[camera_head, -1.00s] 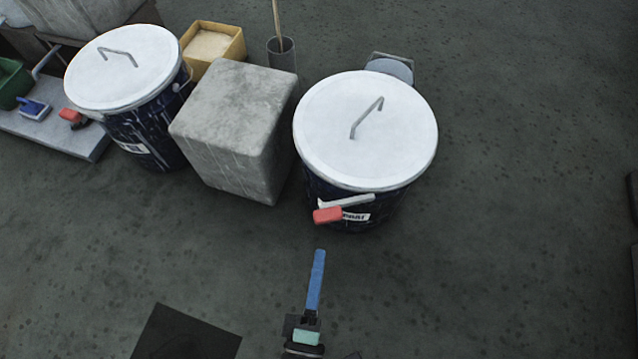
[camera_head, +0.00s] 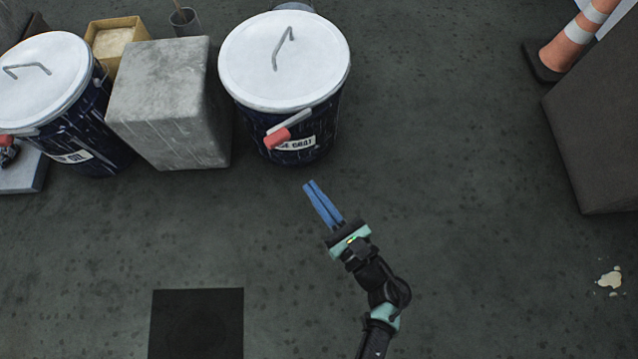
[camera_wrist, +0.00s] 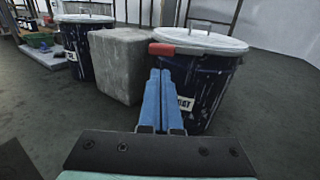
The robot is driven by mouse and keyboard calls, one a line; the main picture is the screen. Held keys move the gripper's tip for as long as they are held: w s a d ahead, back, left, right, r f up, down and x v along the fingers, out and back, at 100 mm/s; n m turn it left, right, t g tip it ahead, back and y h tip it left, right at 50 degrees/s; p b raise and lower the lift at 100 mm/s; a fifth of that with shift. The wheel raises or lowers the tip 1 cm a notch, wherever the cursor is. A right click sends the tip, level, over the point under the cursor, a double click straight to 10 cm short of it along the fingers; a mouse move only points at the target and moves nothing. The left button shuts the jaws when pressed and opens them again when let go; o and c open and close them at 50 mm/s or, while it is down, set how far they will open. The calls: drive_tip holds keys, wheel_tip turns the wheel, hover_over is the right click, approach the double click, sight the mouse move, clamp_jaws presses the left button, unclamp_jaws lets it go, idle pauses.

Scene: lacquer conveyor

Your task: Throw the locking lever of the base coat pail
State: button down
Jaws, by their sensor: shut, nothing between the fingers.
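The base coat pail (camera_head: 310,133) is dark blue with paint streaks, a white lid (camera_head: 284,75) and a label partly reading "SE COAT". It stands upright near the top middle of the head view. Its locking lever (camera_head: 289,130) is a pale bar with a red tip (camera_head: 277,139), on the near side below the lid rim. The red tip (camera_wrist: 161,49) also shows in the wrist view, above the fingers. My gripper (camera_head: 308,184) is shut and empty, with blue fingers directed at the pail. It is apart from the lever, on its near side.
A grey concrete block (camera_head: 170,110) stands left of the pail. Another white-lidded pail (camera_head: 88,125) is beyond it. A yellow box (camera_head: 115,40) and a grey cup (camera_head: 185,22) are behind. A dark box (camera_head: 600,140) and orange cone (camera_head: 566,50) are at right.

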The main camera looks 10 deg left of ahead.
sight(278, 144)
drive_tip(key=b+x, duration=0.2)
drive_tip(key=x, duration=0.8)
drive_tip(key=shift+w+a+b, duration=0.15)
drive_tip(key=shift+a+b, duration=0.05)
drive_tip(key=shift+b, duration=0.15)
drive_tip(key=shift+a, duration=0.1)
